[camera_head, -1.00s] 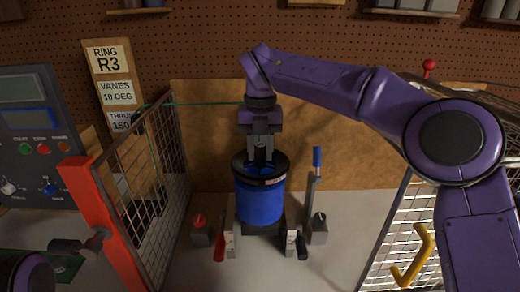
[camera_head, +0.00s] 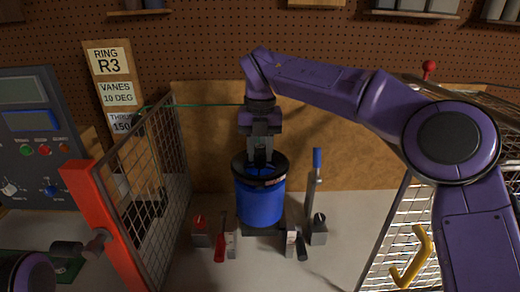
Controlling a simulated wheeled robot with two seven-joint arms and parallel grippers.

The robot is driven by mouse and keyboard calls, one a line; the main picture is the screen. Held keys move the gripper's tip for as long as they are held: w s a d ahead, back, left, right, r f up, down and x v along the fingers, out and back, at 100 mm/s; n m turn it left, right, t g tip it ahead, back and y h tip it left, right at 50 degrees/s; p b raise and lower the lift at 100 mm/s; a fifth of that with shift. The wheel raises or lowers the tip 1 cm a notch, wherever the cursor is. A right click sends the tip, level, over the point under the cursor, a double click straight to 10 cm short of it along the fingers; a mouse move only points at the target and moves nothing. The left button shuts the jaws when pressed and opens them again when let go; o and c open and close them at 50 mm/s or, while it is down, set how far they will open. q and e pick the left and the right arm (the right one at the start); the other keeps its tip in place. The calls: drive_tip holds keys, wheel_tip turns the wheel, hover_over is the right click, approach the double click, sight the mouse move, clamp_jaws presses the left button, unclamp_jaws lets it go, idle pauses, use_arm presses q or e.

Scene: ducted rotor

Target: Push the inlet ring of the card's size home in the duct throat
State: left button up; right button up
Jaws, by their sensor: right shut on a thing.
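The blue duct (camera_head: 259,205) stands upright at the centre of the bench, with a black rim (camera_head: 240,171) around its top. A small pale label shows on the front of the rim. My right gripper (camera_head: 260,160) points straight down over the duct mouth, shut on a dark part at its middle. I take that part to be the inlet ring, but the fingers and rim hide most of it, and I cannot tell how deep it sits. The card (camera_head: 108,62) at the back left reads "RING R3".
A mesh guard with a red post (camera_head: 97,220) stands left of the duct; another mesh panel with a yellow handle (camera_head: 414,262) stands right. Red-handled (camera_head: 220,248) and black-handled clamps flank the duct's foot. A blue-topped lever (camera_head: 316,160) rises at right.

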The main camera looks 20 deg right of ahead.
sight(260, 161)
drive_tip(key=shift+f, duration=0.15)
drive_tip(key=shift+f+b, duration=1.15)
drive_tip(key=shift+f, duration=0.25)
drive_tip(key=shift+r, duration=0.1)
drive_tip(key=o, duration=1.1)
drive_tip(key=shift+c, duration=0.2)
wheel_tip(260, 161, up, 10)
drive_tip(key=shift+r+p, duration=0.25)
drive_tip(key=shift+p, duration=0.95)
